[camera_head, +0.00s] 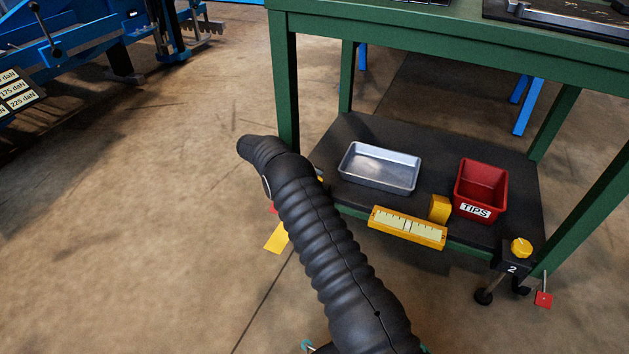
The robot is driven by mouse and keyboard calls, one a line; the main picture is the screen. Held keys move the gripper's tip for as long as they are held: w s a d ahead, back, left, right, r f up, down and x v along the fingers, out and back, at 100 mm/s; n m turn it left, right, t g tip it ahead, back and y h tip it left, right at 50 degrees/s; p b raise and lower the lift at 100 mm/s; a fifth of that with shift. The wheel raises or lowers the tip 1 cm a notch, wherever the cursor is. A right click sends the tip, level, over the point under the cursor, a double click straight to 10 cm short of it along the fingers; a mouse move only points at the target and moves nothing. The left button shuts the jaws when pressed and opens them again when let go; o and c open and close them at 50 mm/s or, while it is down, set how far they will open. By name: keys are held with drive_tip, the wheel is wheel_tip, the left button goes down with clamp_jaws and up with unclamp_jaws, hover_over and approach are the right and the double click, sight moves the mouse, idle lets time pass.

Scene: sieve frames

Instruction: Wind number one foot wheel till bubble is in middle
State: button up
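The yellow level (378,222) lies along the front edge of the table's dark lower shelf, with a pale graduated vial; I cannot make out where its bubble sits. The foot wheel marked 2 (521,247) is a yellow knob on a black bracket at the front right leg. Number one foot wheel is not clearly visible; my black ribbed arm covers the front left corner, where only a bit of yellow (320,178) shows beside the arm. My gripper is not visible; only my arm's sleeve shows, rising from the bottom toward the upper left.
The green table (450,42) stands on the right. Its shelf (440,163) holds a metal tray (381,167), a red TIPS bin (481,187) and a yellow block (439,208). Blue machinery (75,45) stands upper left; floor between is clear.

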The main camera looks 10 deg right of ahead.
wheel_tip(320, 180, up, 10)
idle(0.6)
idle(0.4)
